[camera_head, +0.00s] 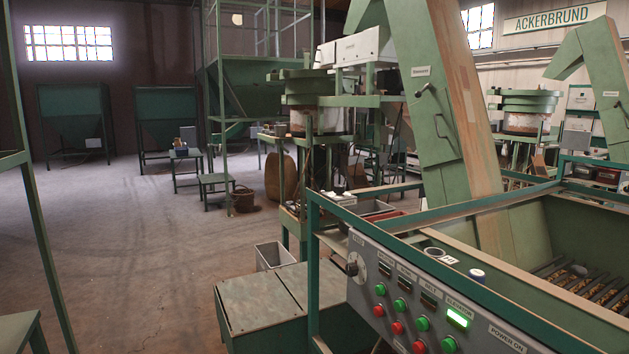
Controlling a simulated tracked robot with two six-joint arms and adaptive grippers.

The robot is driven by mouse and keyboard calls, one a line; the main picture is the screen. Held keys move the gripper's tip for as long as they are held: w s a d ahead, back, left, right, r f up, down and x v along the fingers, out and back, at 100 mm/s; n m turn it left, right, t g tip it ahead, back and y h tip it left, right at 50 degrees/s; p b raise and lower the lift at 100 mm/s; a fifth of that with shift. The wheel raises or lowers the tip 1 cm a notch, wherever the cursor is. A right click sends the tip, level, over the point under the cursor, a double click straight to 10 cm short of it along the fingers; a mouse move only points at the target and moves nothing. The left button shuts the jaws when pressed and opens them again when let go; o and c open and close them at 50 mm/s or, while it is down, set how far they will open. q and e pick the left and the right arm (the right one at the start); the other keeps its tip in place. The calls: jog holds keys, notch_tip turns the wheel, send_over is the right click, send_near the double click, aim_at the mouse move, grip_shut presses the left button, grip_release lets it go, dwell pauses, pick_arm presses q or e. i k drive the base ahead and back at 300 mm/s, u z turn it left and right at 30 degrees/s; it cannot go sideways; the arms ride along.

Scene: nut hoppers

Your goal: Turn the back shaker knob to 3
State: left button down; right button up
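Neither of my grippers is in view. A control panel (421,301) stands at the lower right, its face angled toward the left. A black knob (352,268) with a pale round dial sits at the panel's left end. The label above it and the dial's marks are too small to read, so I cannot tell its setting or whether it is the back shaker knob. No knob is clearly marked as the back shaker's. A white box (360,48) with a small label is mounted further back, above a round green-topped machine (318,112).
The panel also has green buttons (401,306), red buttons (397,328) and a lit green display (458,318). Green rails frame a hopper (588,240) at right. A green platform (268,303) and grey bin (273,256) stand left of the panel. The floor at left is mostly clear.

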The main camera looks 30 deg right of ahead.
aim_at(339, 189)
jog(key=u, duration=0.05)
jog(key=i, duration=1.9)
jog(key=z, duration=1.25)
